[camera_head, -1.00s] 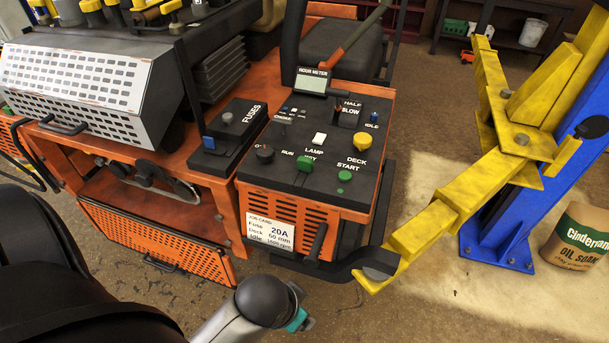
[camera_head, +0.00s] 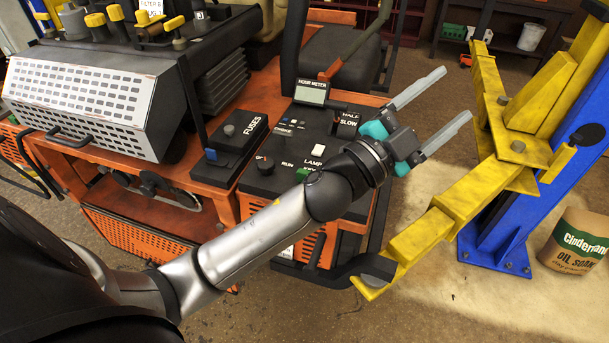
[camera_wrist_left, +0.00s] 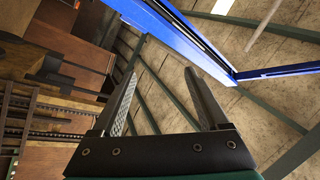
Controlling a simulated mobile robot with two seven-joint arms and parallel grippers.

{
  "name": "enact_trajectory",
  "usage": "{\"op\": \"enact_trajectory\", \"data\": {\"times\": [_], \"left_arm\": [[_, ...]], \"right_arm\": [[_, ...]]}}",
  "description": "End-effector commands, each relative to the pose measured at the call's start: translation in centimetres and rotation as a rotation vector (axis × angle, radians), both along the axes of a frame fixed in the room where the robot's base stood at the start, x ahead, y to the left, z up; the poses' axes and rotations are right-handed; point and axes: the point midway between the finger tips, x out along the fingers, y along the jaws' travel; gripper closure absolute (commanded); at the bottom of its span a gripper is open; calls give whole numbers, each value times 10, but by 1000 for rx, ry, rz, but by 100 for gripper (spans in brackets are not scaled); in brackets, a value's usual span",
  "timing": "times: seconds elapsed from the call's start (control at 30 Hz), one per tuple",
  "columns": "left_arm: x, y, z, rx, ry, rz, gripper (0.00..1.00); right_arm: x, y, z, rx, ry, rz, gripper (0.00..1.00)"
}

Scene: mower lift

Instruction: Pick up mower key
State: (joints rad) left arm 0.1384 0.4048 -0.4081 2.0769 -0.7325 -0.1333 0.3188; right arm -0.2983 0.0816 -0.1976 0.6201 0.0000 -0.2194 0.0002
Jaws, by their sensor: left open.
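My left gripper (camera_head: 457,93) is open and empty, with its two grey fingers spread above the right side of the mower's control panel (camera_head: 262,183), pointing up and right. The left wrist view shows both fingers (camera_wrist_left: 160,92) apart with nothing between them. A small dark knob (camera_head: 265,164) sits at the panel's left, beside the word RUN. I cannot tell whether it is the mower key; no key shows clearly. My forearm and wrist hide the panel's right and front parts. My right gripper is not in view.
A yellow lift arm (camera_head: 455,202) on a blue post (camera_head: 560,165) stands close to the right of the panel. The fuse box (camera_head: 236,128) and grey perforated guard (camera_head: 85,100) lie left.

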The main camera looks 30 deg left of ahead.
Motion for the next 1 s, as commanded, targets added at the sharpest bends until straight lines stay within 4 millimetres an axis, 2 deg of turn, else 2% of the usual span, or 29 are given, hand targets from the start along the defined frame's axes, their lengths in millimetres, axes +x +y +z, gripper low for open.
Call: {"op": "enact_trajectory", "data": {"times": [0.03,0.1,0.2,0.33,0.47,0.57,0.67,0.73,0.87,0.9,1.0], "left_arm": [[-3,-17,18,71,-92,-76,22],[-12,-39,32,174,-200,-184,22],[-27,-68,38,342,-325,-343,22],[-44,-91,24,593,-429,-541,22],[-50,-91,-7,874,-455,-721,22],[-47,-72,-36,1100,-412,-839,22],[-39,-37,-62,1327,-315,-934,22],[-32,-4,-75,1480,-213,-985,22],[-21,68,-84,1728,35,-1039,22],[-19,91,-84,1788,117,-1046,22],[-19,141,-76,1902,318,-1047,22]], "right_arm": [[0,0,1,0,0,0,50],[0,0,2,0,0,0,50],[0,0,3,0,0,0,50],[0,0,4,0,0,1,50],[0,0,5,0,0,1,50],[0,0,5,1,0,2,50],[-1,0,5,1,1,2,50],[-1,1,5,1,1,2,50],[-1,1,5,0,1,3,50],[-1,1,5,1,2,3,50],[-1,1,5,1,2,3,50]]}}
